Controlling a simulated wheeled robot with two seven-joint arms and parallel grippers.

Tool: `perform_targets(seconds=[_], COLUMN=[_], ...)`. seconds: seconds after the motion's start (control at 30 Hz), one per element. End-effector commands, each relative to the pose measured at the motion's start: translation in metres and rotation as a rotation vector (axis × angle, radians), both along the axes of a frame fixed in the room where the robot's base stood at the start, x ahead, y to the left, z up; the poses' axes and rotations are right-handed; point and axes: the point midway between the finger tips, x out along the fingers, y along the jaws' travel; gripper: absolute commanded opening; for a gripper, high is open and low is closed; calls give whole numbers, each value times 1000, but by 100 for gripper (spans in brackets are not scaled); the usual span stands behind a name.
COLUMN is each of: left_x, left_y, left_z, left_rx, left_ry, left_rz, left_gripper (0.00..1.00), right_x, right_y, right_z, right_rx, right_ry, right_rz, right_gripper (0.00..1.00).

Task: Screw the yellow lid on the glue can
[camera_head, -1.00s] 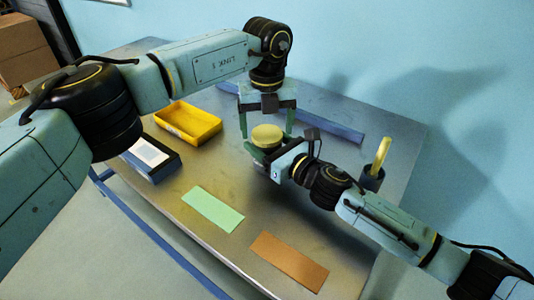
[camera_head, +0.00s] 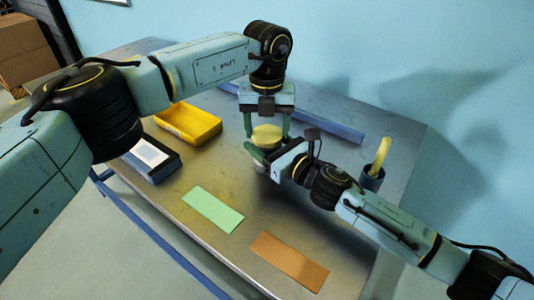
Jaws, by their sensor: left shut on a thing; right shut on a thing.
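The yellow lid (camera_head: 267,134) is a pale yellow disc near the middle of the table. My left gripper (camera_head: 267,130) reaches down from above and is shut on the lid, one finger on each side. The glue can (camera_head: 262,168) is below the lid and mostly hidden by my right gripper. My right gripper (camera_head: 264,158) comes in from the right, low, and is shut on the can. The lid is right over the can; I cannot tell how far it is turned on.
A yellow tray (camera_head: 188,122) and a dark box with a white panel (camera_head: 152,158) stand at the left. A green sheet (camera_head: 213,210) and a brown sheet (camera_head: 289,261) lie in front. A dark cup (camera_head: 372,177) holding a yellow item stands right. A blue bar (camera_head: 335,130) lies behind.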

Motion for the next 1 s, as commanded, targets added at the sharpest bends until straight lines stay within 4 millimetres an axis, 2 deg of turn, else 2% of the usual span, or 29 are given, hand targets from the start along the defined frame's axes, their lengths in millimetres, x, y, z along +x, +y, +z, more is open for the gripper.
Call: perform_targets(seconds=[0.2,0.4,0.57,0.6,0.73,1.0], left_x=[0,0,0,0,0,-1], left_y=[0,0,0,0,0,-2], left_z=[0,0,0,0,0,0], left_rx=[0,1,0,0,0,-3], left_ry=[-1,-1,-1,-1,-1,2], left_rz=[-419,-763,-787,-786,-785,-787], left_gripper=[37,37,37,67,84,86], right_x=[0,0,0,0,0,0], right_y=[0,0,0,0,0,0], right_z=[-1,-1,-1,-1,-1,-1], right_rx=[-1,-1,-1,-1,-1,-1], right_ry=[1,1,1,1,1,1], right_rz=[-1,-1,-1,-1,-1,-1], right_gripper=[0,0,0,0,0,0])
